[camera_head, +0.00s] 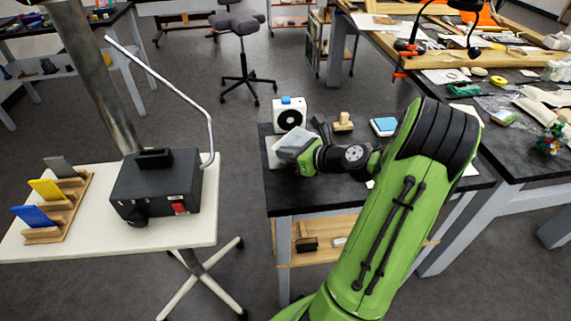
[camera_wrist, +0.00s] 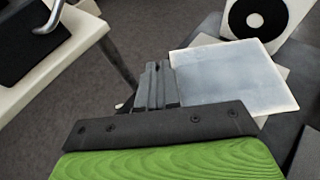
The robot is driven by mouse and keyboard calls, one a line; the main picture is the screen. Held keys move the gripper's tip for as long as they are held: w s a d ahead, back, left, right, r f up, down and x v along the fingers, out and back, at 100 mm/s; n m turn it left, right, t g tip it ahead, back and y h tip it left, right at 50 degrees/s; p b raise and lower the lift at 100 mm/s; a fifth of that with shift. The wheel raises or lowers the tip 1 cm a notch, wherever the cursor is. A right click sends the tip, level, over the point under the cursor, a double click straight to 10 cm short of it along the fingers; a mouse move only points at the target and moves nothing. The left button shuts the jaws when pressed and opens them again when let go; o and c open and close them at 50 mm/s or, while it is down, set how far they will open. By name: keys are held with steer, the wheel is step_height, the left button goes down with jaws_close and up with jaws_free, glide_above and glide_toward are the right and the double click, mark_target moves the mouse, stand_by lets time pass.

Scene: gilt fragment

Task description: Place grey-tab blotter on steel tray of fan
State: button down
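The blotter (camera_wrist: 235,78) is a pale blue-grey square sheet beside my gripper's fingers in the wrist view. In the head view the blotter (camera_head: 297,143) is tilted in front of the fan. My gripper (camera_wrist: 157,85) has its fingers close together at the blotter's near left edge and appears shut on it; the grey tab is hidden between them. In the head view my gripper (camera_head: 308,154) is over the dark bench. The fan (camera_head: 290,115) is a white box with a black round opening and blue top knob. A pale plate, likely its steel tray (camera_head: 272,158), shows partly under the blotter.
A yellow-tan stamp-like block (camera_head: 343,123) and a blue-topped block (camera_head: 383,126) stand right of the fan on the dark bench (camera_head: 285,197). The white table (camera_head: 95,243) at left holds a black box (camera_head: 155,185) with a bent metal rod and a wooden rack (camera_head: 65,215) of coloured boards.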

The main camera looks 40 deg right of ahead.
mark_target(286, 173)
step_height(286, 173, down, 4)
steer(key=shift+r+b, duration=0.1)
steer(key=shift+b, duration=0.75)
steer(key=shift+r, duration=0.1)
steer(key=c, duration=1.3)
jaws_free()
steer(key=shift+c, duration=0.2)
